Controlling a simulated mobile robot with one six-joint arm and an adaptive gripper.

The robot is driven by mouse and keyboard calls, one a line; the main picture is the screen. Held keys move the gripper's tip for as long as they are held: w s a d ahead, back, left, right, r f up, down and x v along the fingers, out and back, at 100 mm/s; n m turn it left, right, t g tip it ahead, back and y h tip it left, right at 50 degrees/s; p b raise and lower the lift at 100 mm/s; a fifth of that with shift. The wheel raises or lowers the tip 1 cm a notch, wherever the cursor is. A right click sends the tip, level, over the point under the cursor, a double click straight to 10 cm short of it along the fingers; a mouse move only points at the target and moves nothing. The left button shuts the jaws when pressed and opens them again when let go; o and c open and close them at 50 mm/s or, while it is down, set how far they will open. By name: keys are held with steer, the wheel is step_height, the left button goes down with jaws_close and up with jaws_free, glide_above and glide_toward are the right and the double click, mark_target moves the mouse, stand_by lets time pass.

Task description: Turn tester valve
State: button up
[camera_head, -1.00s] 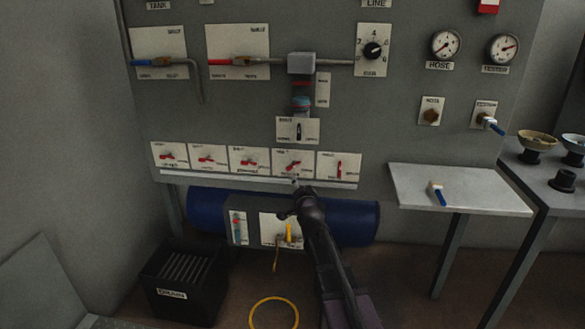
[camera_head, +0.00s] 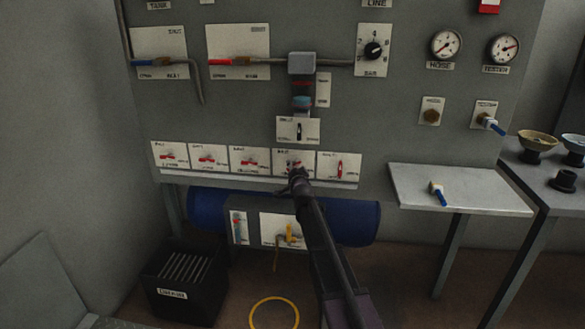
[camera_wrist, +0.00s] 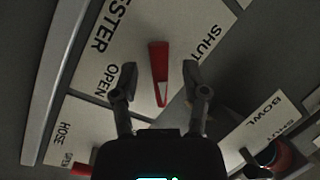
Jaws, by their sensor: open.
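The tester valve has a red handle (camera_wrist: 158,72) on a white plate (camera_wrist: 125,30) marked TESTER, OPEN and SHUT in the wrist view. My gripper (camera_wrist: 160,76) is open, with one fingertip to each side of the handle and visible gaps between. I cannot tell the handle's exact depth relative to the fingertips. In the head view my gripper (camera_head: 297,180) is at the fourth plate of the lower row and partly covers that plate (camera_head: 312,155).
A rail (camera_head: 260,178) runs below the row. A blue cylinder (camera_head: 355,222) and yellow-handled valve (camera_head: 290,232) sit lower. A shelf (camera_head: 465,195) projects at right.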

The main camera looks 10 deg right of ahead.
steer(key=shift+w, duration=0.55)
steer(key=shift+c, duration=0.3)
jaws_close()
steer(key=shift+r+n+g+p, duration=0.1)
steer(key=shift+n+g+p, duration=0.2)
steer(key=shift+n+p, duration=0.6)
steer(key=shift+r+n+g+p, duration=0.1)
steer(key=shift+n+g+p, duration=0.2)
steer(key=shift+n, duration=0.7)
steer(key=n+g+h+p, duration=0.1)
steer(key=n, duration=0.1)
steer(key=n+p, duration=0.1)
steer(key=n, duration=0.2)
steer(key=shift+g+h, duration=0.4)
